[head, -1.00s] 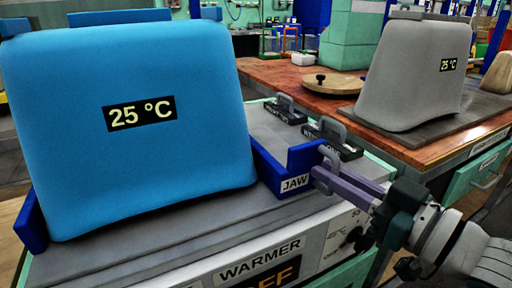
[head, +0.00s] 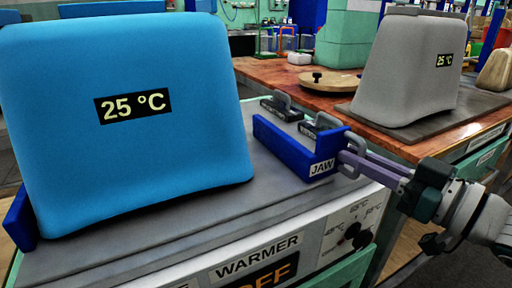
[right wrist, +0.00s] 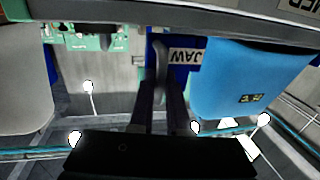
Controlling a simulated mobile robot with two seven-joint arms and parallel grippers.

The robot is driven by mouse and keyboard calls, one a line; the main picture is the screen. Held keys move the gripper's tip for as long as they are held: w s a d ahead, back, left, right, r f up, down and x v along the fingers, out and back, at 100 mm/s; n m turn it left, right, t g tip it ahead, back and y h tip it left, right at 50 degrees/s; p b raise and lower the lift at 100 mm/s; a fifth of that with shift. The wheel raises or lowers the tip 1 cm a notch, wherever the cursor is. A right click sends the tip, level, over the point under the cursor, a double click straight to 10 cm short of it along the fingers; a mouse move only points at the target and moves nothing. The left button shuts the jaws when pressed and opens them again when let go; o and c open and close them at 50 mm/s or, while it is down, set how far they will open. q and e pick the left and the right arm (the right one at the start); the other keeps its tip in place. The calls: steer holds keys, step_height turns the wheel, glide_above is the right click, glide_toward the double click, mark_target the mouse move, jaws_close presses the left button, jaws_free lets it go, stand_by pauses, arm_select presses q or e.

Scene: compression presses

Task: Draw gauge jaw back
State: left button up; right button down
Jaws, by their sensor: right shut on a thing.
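The blue gauge jaw (head: 283,144), labelled JAW, stands on the grey top of the warmer (head: 215,215). A gap of bare grey surface separates it from the big blue block (head: 135,165), which reads 25 °C. My right gripper (head: 352,160) is shut on the grey loop handle at the jaw's right end. In the right wrist view the jaw (right wrist: 186,72) appears upside down beside the fingers, with the blue block (right wrist: 245,80) to its right. My left gripper is not in view.
Two dark weights with grey loop handles (head: 281,106) stand behind the jaw. A grey block (head: 410,75), also reading 25 °C, sits on the wooden table (head: 300,75) at the right. The warmer's front panel shows OFF and a dial (head: 352,232).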

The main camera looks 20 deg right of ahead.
steer(key=d, duration=0.2)
steer(key=shift+w+d+f, duration=0.1)
steer(key=shift+d+f, duration=0.05)
steer(key=shift+d, duration=0.25)
steer(key=c, duration=1.3)
jaws_free()
steer(key=shift+c, duration=0.2)
steer(key=o, duration=0.4)
steer(key=shift+d, duration=0.2)
steer(key=shift+o, duration=0.2)
steer(key=shift+a, duration=0.1)
